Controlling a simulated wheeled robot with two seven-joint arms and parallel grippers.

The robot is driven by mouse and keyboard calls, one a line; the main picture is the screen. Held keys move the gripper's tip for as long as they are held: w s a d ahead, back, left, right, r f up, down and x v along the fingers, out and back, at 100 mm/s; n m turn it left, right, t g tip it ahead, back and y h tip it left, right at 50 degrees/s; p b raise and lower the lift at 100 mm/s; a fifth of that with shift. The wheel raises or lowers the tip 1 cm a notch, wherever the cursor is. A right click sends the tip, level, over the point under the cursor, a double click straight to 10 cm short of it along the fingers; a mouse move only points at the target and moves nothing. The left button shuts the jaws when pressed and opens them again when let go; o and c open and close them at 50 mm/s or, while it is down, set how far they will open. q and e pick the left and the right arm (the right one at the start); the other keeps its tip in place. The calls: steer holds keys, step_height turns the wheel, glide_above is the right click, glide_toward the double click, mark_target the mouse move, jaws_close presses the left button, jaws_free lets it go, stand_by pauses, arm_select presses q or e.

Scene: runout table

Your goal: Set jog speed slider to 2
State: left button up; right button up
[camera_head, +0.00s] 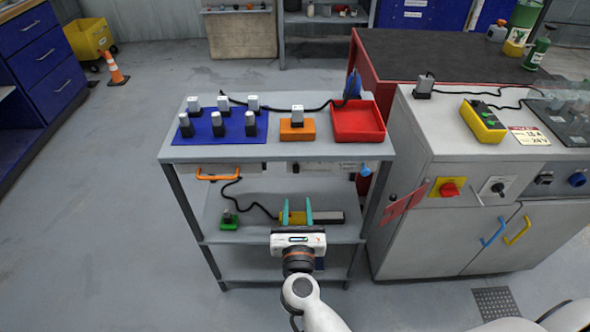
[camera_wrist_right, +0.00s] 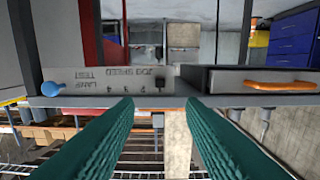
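The jog speed panel (camera_wrist_right: 100,82) is a pale strip under the bench top's front edge, upside down in the right wrist view. It carries the words JOG SPEED and small digits I cannot read surely. The dark slider knob (camera_wrist_right: 158,92) sits at the end of the scale nearest the drawer. My right gripper (camera_head: 297,208) is open, its two teal fingers pointing toward the bench front. In the wrist view the fingertips (camera_wrist_right: 160,106) lie either side of the knob, apart from each other; whether they touch it is unclear. My left gripper is not in view.
A blue lamp-test button (camera_wrist_right: 52,89) is on the same panel. A drawer with an orange handle (camera_head: 218,174) is beside it. The bench top (camera_head: 215,153) holds a blue mat, an orange block and a red tray (camera_head: 360,137). A lower shelf (camera_head: 262,234) lies below.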

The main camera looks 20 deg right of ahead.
mark_target(297, 171)
steer(key=p+x, duration=0.1)
steer(key=x, duration=0.9)
steer(key=shift+w, duration=0.2)
jaws_close()
steer(key=shift+d, duration=0.1)
